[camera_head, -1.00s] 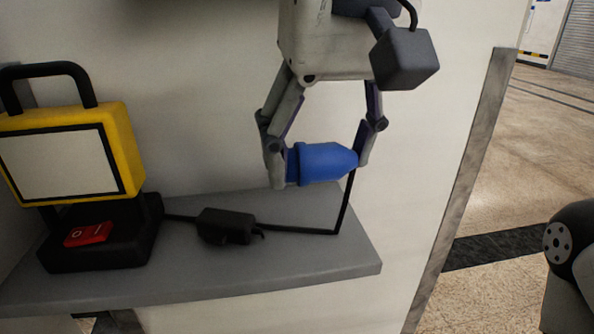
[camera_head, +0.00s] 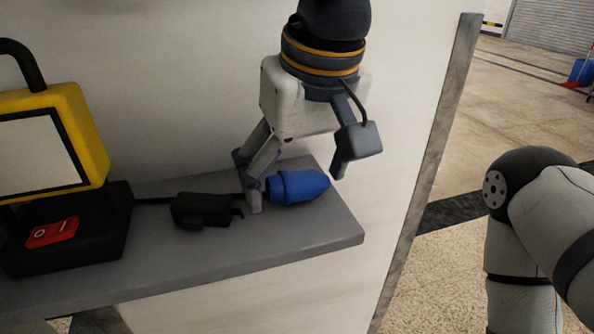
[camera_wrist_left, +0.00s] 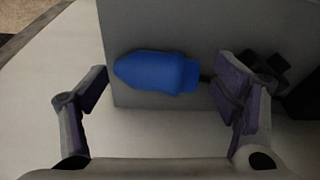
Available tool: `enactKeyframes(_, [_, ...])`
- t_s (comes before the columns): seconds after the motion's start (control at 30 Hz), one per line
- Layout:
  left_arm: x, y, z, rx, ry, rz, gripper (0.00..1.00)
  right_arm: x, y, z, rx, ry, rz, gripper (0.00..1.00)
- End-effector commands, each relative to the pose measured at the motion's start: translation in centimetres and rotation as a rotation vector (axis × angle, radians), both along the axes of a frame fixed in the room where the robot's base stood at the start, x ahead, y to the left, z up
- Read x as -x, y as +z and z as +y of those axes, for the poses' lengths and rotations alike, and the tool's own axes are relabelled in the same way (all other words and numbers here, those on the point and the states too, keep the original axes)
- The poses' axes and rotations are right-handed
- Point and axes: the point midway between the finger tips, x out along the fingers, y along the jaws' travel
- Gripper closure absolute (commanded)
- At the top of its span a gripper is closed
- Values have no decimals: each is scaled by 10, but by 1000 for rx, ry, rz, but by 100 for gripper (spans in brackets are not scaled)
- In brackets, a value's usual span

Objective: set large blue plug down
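The large blue plug (camera_head: 298,187) lies on its side on the grey shelf (camera_head: 300,232), near the shelf's right end. Its narrow end points right in the head view. My left gripper (camera_head: 296,192) is over it, with one finger on each side. In the left wrist view, the plug (camera_wrist_left: 155,72) sits between the spread fingers with a gap at each side, so the left gripper (camera_wrist_left: 163,78) is open. My right gripper is outside both views; only part of my right arm shows at the right.
A black connector (camera_head: 203,210) lies on the shelf left of the plug. Further left stands a yellow lamp-like unit (camera_head: 88,130) on a black base with a red switch (camera_head: 52,232). A pale wall is behind the shelf. Bare shelf lies in front of the plug.

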Motion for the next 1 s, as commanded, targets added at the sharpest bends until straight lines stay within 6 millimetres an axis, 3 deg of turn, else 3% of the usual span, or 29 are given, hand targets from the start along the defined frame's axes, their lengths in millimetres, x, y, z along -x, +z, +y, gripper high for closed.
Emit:
enactKeyframes(0.33, [1, 8, -1, 3, 1, -1, 17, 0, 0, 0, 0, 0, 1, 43])
enactKeyframes(0.7, [22, 98, -13, 2, 0, -2, 17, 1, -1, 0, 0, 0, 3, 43])
enactKeyframes(0.83, [27, 114, -15, 0, -1, 0, 17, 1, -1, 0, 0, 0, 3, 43])
enactKeyframes(1.0, [28, 119, -15, -1, -2, 2, 17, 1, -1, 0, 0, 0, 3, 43])
